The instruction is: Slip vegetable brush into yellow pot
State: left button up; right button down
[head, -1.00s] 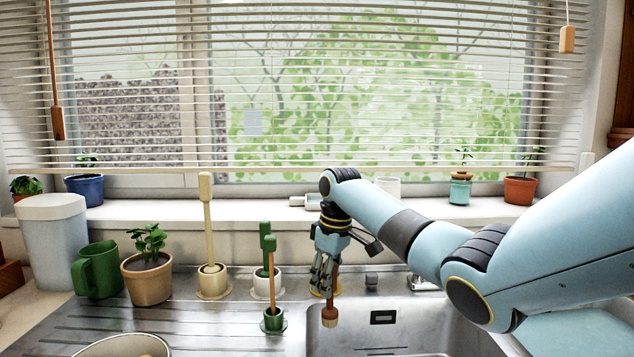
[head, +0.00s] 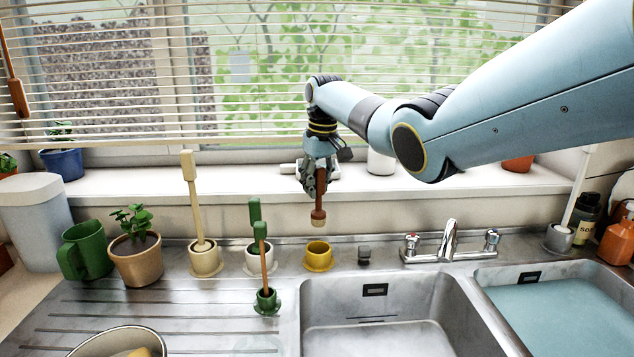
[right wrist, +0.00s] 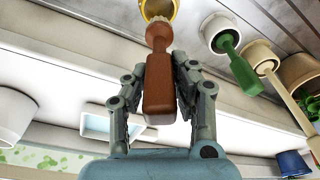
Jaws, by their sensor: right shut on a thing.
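The vegetable brush (head: 319,204) has a brown wooden handle and a pale bristle end. My right gripper (head: 316,180) is shut on its handle and holds it upright, bristles down. The yellow pot (head: 318,255) stands on the steel ledge behind the sink, below the brush; a gap shows between them in the head view. In the right wrist view the brush (right wrist: 159,85) lies between the fingers (right wrist: 160,95), its bristle end overlapping the yellow pot (right wrist: 158,9) at the top edge. My left gripper is not in view.
Left of the yellow pot stand a white pot (head: 259,262) with a green brush, a small green pot (head: 266,301) with a brush, and a cream pot (head: 206,260) with a tall brush. A tap (head: 448,242) is to the right. The windowsill (head: 240,192) runs behind.

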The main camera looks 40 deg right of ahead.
aim_at(318, 211)
jog(key=shift+r, duration=0.1)
notch_tip(318, 211, down, 5)
jog(key=b, duration=0.2)
jog(key=shift+r+b, duration=0.2)
jog(key=shift+b, duration=0.1)
jog(key=shift+f+b, duration=0.3)
jog(key=shift+f, duration=0.25)
jog(key=shift+f+b, duration=0.5)
jog(key=shift+f, duration=0.25)
jog(key=shift+f, duration=0.2)
jog(key=shift+r, duration=0.1)
jog(key=shift+f+b, duration=0.45)
jog(key=shift+f, duration=0.1)
